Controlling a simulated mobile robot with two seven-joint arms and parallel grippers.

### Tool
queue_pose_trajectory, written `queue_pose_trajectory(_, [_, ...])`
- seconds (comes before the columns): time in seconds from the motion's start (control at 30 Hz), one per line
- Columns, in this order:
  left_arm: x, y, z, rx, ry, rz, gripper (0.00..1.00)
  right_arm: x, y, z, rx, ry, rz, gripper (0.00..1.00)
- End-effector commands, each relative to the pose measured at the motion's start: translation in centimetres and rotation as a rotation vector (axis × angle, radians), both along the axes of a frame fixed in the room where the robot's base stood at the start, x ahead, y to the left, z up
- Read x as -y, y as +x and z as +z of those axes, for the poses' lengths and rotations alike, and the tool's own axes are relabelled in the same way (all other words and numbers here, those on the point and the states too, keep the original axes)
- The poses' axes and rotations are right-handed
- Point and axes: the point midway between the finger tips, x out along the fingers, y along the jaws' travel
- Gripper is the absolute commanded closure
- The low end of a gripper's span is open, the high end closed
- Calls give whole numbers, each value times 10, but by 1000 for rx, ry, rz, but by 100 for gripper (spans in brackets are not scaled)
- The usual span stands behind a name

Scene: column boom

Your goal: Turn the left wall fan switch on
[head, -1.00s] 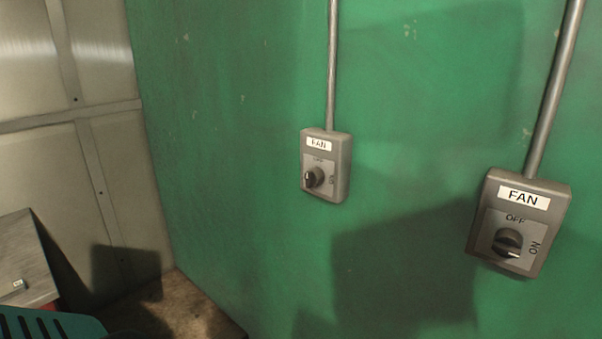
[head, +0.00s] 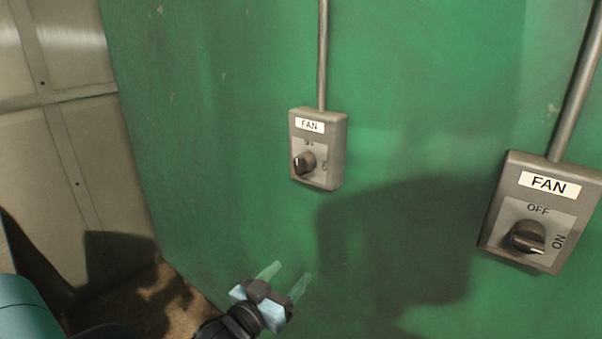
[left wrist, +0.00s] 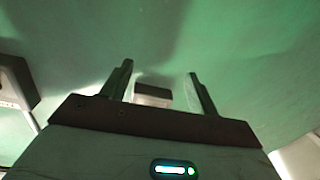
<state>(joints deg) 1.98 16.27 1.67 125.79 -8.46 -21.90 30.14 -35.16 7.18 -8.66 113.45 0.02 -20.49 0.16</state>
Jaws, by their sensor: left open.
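The left fan switch (head: 335,150) is a grey box on the green wall, labelled FAN, with OFF above its dark knob (head: 304,162) and ON at the right. The knob's grip looks upright, towards OFF. My left gripper (head: 286,276) is below this switch, apart from it, with its fingers spread and nothing between them. In the left wrist view, my left gripper (left wrist: 160,72) shows open fingers, with a grey box, likely the left switch (left wrist: 153,95), seen between them. My right gripper is not in view.
The right fan switch (head: 497,215) is on the same wall; its knob's grip lies roughly crosswise. Conduits rise from both boxes. A pale panelled wall (head: 75,150) meets the green wall (head: 220,130) at the left. The wall between the switches is clear.

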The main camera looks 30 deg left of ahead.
Motion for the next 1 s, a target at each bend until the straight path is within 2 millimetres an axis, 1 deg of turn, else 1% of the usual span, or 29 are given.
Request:
queue_pose_trajectory(0.03, [-8, 13, 35, 85, -11, 10, 40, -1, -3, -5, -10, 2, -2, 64])
queue_pose_trajectory(0.1, [-16, 21, 77, 178, -35, 19, 40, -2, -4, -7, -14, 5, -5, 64])
queue_pose_trajectory(0.2, [-25, 26, 123, 285, -62, 25, 40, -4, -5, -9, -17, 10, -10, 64])
queue_pose_trajectory(0.3, [-29, 26, 152, 351, -80, 27, 40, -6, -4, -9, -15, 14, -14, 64])
queue_pose_trajectory(0.43, [-32, 26, 168, 387, -90, 28, 40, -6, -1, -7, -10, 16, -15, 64])
queue_pose_trajectory(0.67, [-32, 29, 171, 390, -91, 28, 40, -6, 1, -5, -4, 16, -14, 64])
queue_pose_trajectory(0.77, [-33, 38, 176, 392, -91, 29, 40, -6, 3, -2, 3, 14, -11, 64])
queue_pose_trajectory(1.0, [-35, 72, 191, 392, -90, 28, 40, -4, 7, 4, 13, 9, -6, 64])
